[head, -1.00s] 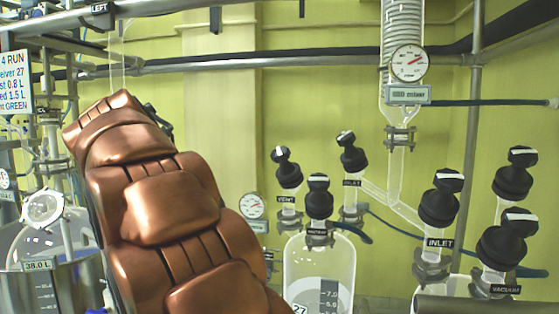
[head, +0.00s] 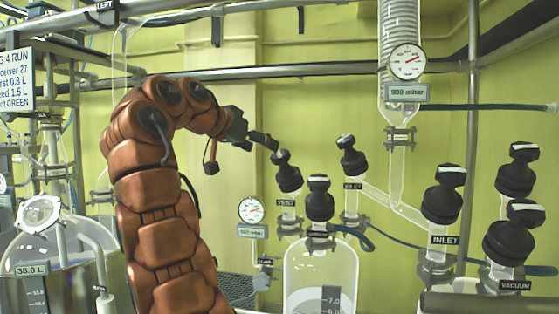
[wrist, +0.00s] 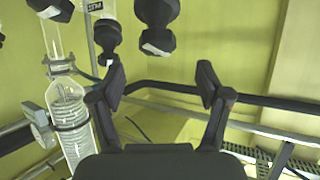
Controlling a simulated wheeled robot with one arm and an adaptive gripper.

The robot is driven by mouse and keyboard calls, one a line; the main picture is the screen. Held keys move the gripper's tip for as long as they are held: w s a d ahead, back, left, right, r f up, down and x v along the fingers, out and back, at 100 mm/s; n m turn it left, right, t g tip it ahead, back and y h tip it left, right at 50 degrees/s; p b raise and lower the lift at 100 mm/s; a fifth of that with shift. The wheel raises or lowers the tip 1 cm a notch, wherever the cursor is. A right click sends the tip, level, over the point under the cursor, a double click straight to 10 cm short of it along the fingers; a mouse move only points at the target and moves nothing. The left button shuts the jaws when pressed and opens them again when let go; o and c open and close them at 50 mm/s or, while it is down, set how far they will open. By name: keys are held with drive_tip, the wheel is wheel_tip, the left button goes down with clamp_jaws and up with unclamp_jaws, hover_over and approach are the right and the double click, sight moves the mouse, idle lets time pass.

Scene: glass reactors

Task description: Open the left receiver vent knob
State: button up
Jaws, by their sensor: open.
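The left receiver's vent knob (head: 287,172) is a black faceted knob with a white mark, above a small VENT label on the receiver (head: 318,268) in the head view. My gripper (head: 264,141) is at the knob's upper left, close to it; any contact cannot be made out. In the wrist view my gripper (wrist: 160,78) is open, with nothing between its fingers. A black knob there, apparently the vent knob (wrist: 157,22), lies beyond the fingertips, between their lines.
Two other knobs (head: 319,197) (head: 351,155) stand close to the vent knob. More knobs (head: 442,195) stand on the right. A condenser with a gauge (head: 407,62) hangs behind. A horizontal rail (head: 300,72) crosses the wall. A steel vessel (head: 65,285) stands at left.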

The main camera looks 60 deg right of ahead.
sight(279, 154)
drive_tip(key=b+x, duration=0.1)
drive_tip(key=x, duration=0.7)
drive_tip(key=shift+s, duration=0.15)
drive_tip(key=shift+r, duration=0.1)
drive_tip(key=shift+c, duration=0.2)
drive_tip(key=c, duration=1.1)
drive_tip(key=shift+a+n, duration=0.1)
drive_tip(key=shift+n, duration=0.3)
drive_tip(key=shift+s+t, duration=0.1)
drive_tip(key=shift+t, duration=0.3)
drive_tip(key=shift+r+n+t+b, duration=0.1)
drive_tip(key=shift+n+t+b, duration=0.25)
drive_tip(key=shift+n, duration=0.35)
